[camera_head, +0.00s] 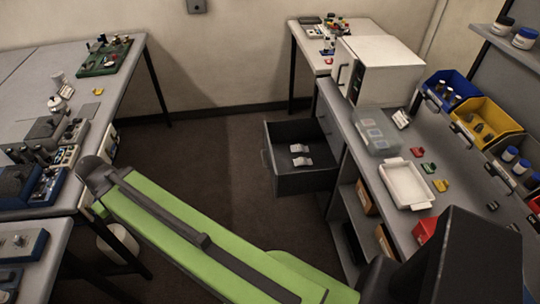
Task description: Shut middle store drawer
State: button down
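A dark grey drawer (304,182) stands pulled out to the left from under the grey counter on the right side of the view. Its front panel with a handle (265,158) faces left, and two small pale items (301,155) lie inside. I cannot tell whether other drawers sit above or below it. My green arm crosses the lower part of the view, in front of and below the drawer, and looks apart from it. My gripper's fingers do not show.
The counter carries a white box-shaped appliance (378,68), a clear-lidded box (375,131) and a white tray (407,186). Open shelves lie under it. A bench (100,75) with equipment stands on the left. Clear floor (205,150) lies between bench and drawer.

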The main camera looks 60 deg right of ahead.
aim_at(287, 179)
jog(key=i, duration=0.9)
jog(key=u, duration=0.05)
